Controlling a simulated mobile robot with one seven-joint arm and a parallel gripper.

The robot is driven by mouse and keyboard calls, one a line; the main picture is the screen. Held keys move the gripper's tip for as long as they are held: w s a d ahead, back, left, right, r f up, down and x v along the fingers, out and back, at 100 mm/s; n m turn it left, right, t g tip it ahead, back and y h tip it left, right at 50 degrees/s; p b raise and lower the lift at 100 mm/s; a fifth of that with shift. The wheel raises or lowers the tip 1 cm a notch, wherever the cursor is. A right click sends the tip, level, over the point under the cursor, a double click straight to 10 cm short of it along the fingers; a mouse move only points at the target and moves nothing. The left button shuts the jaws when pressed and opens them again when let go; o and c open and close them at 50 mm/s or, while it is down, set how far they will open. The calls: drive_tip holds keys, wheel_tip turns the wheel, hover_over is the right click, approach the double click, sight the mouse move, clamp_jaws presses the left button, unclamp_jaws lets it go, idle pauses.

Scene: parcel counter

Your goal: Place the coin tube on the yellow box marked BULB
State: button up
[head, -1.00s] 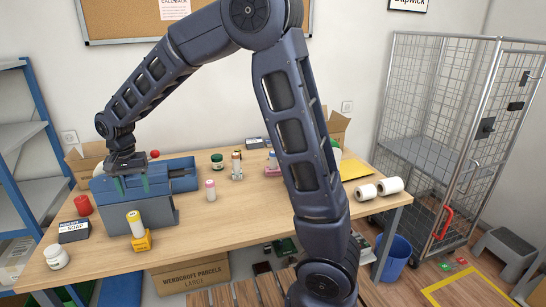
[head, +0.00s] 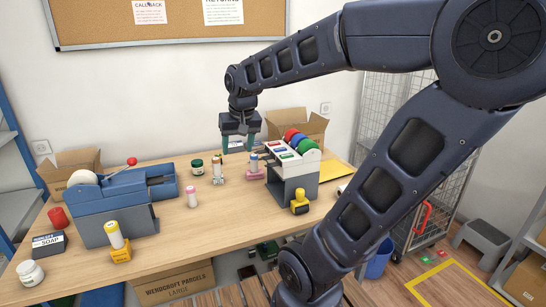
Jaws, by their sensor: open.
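My gripper (head: 239,138) is open and empty in the head view, fingers down above the back middle of the table. A small yellow box (head: 121,252) stands at the table's front left; no marking is readable on it. An upright tube with a yellow top (head: 114,234) appears to stand on this box. I cannot tell which is the coin tube.
A blue-grey machine (head: 105,213) with a red-knobbed lever stands at left. The front middle is clear.

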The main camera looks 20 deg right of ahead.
drive_tip(key=s+d+f+t, duration=0.1)
drive_tip(key=s+d, duration=0.7)
drive_tip(key=shift+s+f+h, duration=0.15)
drive_tip(key=shift+f+h, duration=0.05)
drive_tip(key=shift+h, duration=0.2)
